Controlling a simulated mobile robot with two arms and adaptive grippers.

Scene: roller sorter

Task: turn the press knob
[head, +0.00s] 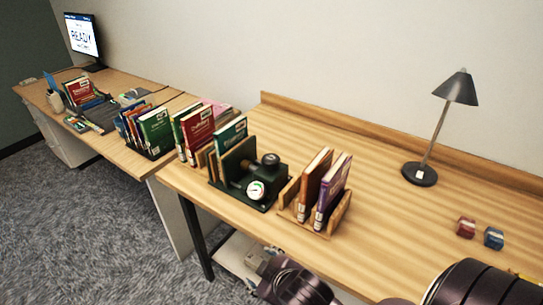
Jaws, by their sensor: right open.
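The press (262,205) is a dark green device on the wooden table, left of the table's middle. Its black round knob (270,159) sits at its upper right side. A white dial gauge (256,191) with coloured marks faces me at its front. My right gripper (258,267) is low at the bottom edge, in front of the table and well apart from the press. It is small and partly hidden by my own wrist. My left gripper does not show.
A wooden rack (326,232) with an orange-brown and a purple book stands just right of the press. More books stand to the left. A black lamp (421,172), a red block (466,227) and a blue block (494,238) are at the right. The table's middle is clear.

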